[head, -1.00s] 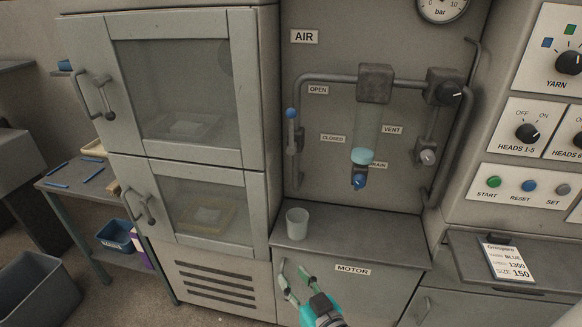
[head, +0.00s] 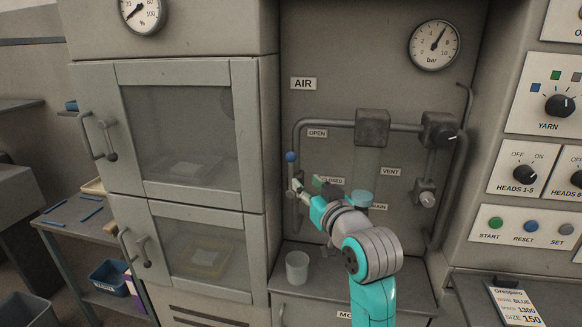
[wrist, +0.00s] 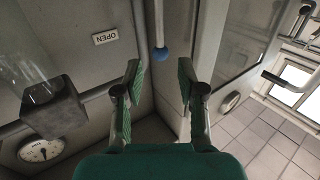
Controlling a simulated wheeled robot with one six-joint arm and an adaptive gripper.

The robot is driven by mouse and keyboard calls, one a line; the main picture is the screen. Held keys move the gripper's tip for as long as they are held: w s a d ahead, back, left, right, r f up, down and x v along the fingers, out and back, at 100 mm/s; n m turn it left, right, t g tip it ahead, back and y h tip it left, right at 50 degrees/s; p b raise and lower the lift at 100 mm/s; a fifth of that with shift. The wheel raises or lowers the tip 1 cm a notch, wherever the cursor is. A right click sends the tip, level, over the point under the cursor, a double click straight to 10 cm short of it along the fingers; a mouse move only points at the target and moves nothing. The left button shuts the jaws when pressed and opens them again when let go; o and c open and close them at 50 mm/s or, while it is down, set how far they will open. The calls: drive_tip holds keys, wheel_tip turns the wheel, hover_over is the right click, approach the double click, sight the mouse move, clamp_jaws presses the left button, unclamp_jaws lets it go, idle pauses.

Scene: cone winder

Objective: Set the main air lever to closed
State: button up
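The main air lever (head: 291,170) has a thin stem and a blue ball on top. It stands upright on the left of the AIR panel, with its ball near the height of the OPEN label (head: 317,133). The CLOSED label (head: 332,181) is lower and partly hidden by my gripper (head: 308,190), which is at the lever's lower part in the head view. In the wrist view my gripper (wrist: 160,76) is open, its green fingers apart and empty. The lever's blue ball (wrist: 160,54) shows just beyond the fingertips, between them; I see no contact.
A cabinet with glass doors (head: 185,130) stands close left of the lever. A pale cup (head: 297,266) stands on the ledge below. My arm hides part of the drain area.

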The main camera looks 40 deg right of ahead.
sight(292, 167)
drive_tip(key=x, duration=1)
drive_tip(key=shift+w+d, duration=0.15)
drive_tip(key=shift+w, duration=0.2)
clamp_jaws()
